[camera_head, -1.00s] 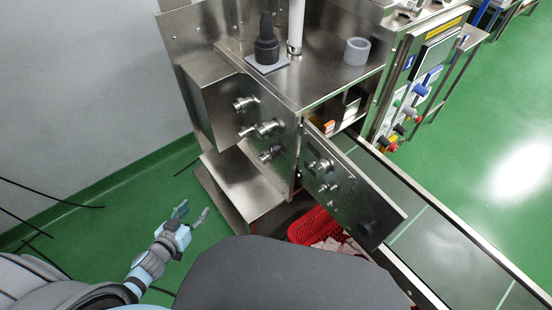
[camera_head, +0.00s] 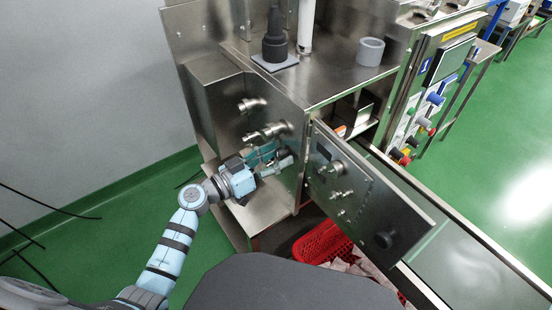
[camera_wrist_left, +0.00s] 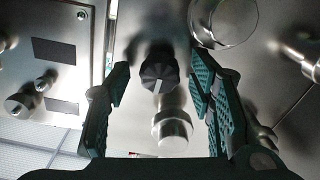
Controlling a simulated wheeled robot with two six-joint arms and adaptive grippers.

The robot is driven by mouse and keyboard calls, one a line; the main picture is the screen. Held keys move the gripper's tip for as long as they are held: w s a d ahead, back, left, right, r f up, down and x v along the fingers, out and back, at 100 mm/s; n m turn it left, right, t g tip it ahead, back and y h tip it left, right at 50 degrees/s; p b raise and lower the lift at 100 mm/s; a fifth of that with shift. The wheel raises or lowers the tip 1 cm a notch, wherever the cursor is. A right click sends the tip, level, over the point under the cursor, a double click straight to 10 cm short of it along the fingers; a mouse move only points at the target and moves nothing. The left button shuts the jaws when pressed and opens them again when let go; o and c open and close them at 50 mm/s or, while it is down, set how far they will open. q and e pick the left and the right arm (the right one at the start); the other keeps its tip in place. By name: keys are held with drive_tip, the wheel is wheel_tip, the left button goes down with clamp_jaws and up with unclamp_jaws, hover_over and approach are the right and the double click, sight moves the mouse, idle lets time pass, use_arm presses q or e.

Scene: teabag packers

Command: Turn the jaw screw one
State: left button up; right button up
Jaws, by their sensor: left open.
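Several metal screw knobs stick out of the steel machine's front panel; an upper one (camera_head: 252,105) and a middle one (camera_head: 268,131) show in the head view. I cannot tell which is jaw screw one. My left gripper (camera_head: 272,160) is open in front of the panel's lower part, just below the middle knob, and hides what is behind it. In the left wrist view, a black knob with a white mark (camera_wrist_left: 158,68) and a shiny metal knob (camera_wrist_left: 173,126) lie in line between the open fingers (camera_wrist_left: 160,82). Contact with either is not visible. My right gripper is out of view.
An open steel door (camera_head: 360,190) with knobs stands right of the panel. A red basket (camera_head: 322,243) sits below it. A steel shelf (camera_head: 262,210) lies under my gripper. A black nozzle-like part (camera_head: 275,40) and a grey ring (camera_head: 370,51) stand on top.

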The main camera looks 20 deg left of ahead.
use_arm(q)
drive_tip(key=shift+c, duration=0.6)
drive_tip(key=c, duration=1)
drive_tip(key=shift+c, duration=0.2)
